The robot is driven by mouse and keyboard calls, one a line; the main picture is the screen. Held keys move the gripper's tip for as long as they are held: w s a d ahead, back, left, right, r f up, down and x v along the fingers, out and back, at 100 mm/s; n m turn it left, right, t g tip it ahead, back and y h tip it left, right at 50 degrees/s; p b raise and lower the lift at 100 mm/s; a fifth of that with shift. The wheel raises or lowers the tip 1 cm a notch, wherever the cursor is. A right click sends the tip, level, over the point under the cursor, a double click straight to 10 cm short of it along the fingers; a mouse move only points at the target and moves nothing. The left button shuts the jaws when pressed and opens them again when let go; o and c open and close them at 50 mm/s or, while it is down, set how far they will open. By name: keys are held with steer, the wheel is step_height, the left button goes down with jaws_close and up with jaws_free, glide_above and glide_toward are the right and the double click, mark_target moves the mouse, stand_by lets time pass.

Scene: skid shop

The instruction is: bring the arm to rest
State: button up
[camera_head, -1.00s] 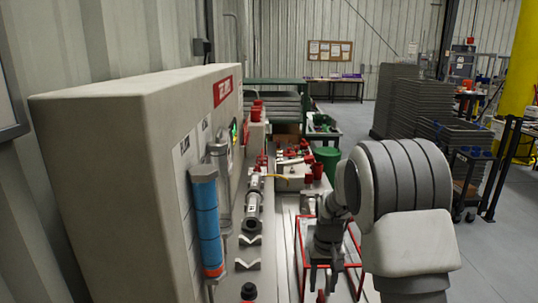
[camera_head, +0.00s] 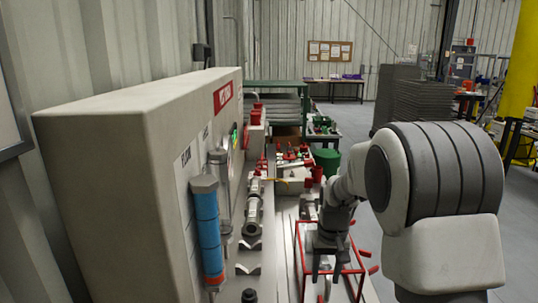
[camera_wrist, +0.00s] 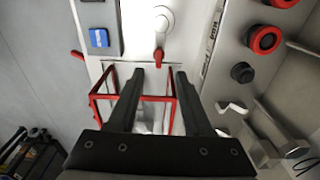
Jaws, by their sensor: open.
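My gripper (camera_wrist: 160,78) is open and empty in the wrist view, its two dark fingers apart. It hangs over a red wire frame (camera_wrist: 98,105) on the pale bench surface. In the head view my gripper (camera_head: 328,280) points down inside the outline of the red frame (camera_head: 298,250). My arm reaches in from the right, bent at a large grey-banded joint. I cannot tell whether the fingers touch anything.
A large beige panel cabinet (camera_head: 110,150) with a blue cylinder (camera_head: 207,235) stands at left. Grey V-shaped holders (camera_head: 248,270) and a metal valve assembly (camera_head: 254,205) sit beside it. A red-handled valve (camera_wrist: 160,50) and a blue box (camera_wrist: 99,38) lie near the frame. Open floor is at right.

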steer(key=s+r+t, duration=0.2)
steer(key=s+r, duration=0.9)
steer(key=r, duration=0.2)
steer(key=s+r+t, duration=0.2)
steer(key=s+t, duration=0.1)
steer(key=s, duration=1.1)
steer(key=shift+s+r, duration=0.3)
steer(key=shift+s, duration=0.05)
steer(key=shift+d, duration=0.25)
